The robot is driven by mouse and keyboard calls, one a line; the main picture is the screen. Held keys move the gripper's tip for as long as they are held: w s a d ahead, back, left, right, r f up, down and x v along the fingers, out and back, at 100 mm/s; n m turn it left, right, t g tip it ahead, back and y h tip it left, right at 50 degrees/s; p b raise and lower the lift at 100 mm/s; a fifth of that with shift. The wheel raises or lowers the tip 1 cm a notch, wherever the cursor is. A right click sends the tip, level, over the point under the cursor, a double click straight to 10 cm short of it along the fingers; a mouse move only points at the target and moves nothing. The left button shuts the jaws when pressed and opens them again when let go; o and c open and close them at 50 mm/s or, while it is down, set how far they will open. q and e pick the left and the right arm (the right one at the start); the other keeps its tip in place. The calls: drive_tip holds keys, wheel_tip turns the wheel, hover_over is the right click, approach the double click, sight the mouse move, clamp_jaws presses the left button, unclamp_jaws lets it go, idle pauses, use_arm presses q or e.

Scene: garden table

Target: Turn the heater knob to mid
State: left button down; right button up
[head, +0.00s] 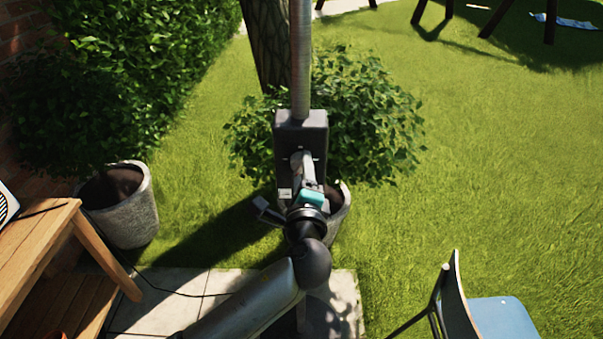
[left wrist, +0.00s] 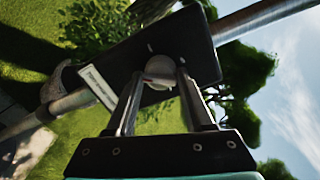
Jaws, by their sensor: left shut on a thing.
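The heater's dark control box (head: 301,128) is mounted on a grey metal pole in the middle of the head view. It also shows tilted in the left wrist view (left wrist: 195,42), with a white label (left wrist: 98,87) beside the knob. The round, pale grey knob (left wrist: 159,68) sits on the box's face between my fingertips. My left gripper (head: 303,166) reaches the box's front and is shut on the knob. The fingers hide the knob's sides, and its pointer setting cannot be read clearly. My right gripper is not in view.
The heater pole (head: 300,55) rises above the box. A leafy bush (head: 370,120) in a pot stands behind it. Another stone pot (head: 124,205) and a wooden table (head: 35,245) are at left. A blue chair (head: 505,318) is at lower right. Open grass lies right.

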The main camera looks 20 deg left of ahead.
use_arm(q)
drive_tip(key=shift+r+n+h+b, duration=0.15)
drive_tip(key=shift+n+b, duration=0.4)
drive_tip(key=shift+n, duration=1.15)
drive_tip(key=shift+r+n+h+b, duration=0.15)
drive_tip(key=shift+n+b, duration=0.35)
drive_tip(key=shift+n, duration=1.2)
drive_tip(key=shift+c, duration=1.6)
unclamp_jaws()
drive_tip(key=shift+f, duration=0.1)
drive_tip(key=shift+f, duration=0.1)
